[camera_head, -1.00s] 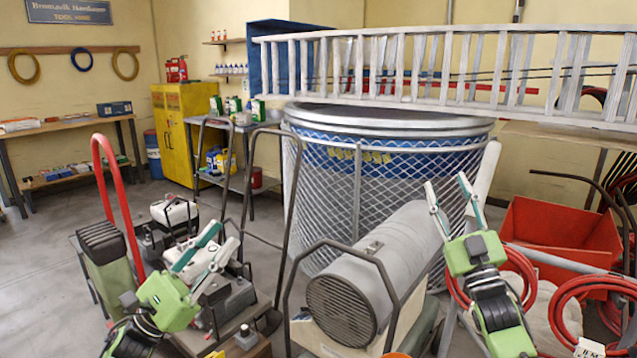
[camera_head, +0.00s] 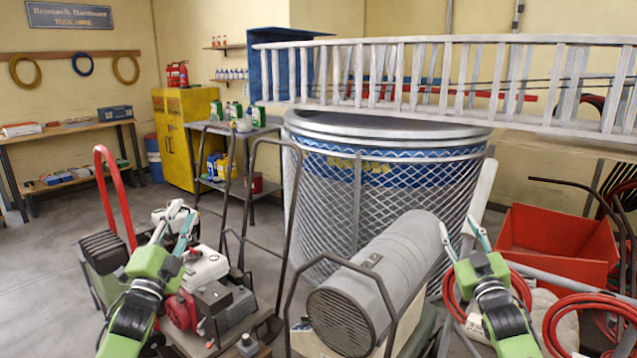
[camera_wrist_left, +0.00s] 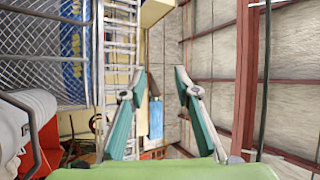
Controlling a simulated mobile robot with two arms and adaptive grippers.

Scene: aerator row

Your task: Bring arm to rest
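My left gripper (camera_head: 178,222), green with teal and pale fingers, points upward at the lower left, in front of the machine with the red handle in the picture. In the left wrist view its two fingers (camera_wrist_left: 160,74) stand apart with nothing between them. My right gripper (camera_head: 458,222) is raised at the lower right, to the right of the grey cylindrical heater (camera_head: 400,250). Its fingers are spread and nothing shows between them.
A large mesh-wrapped drum (camera_head: 330,215) stands in the middle under a long ladder (camera_head: 460,85). A red-handled machine (camera_head: 117,205) and an engine unit (camera_head: 205,268) are at lower left. A red bin (camera_head: 560,245) and red hoses (camera_head: 575,315) are at right. Floor is clear at far left.

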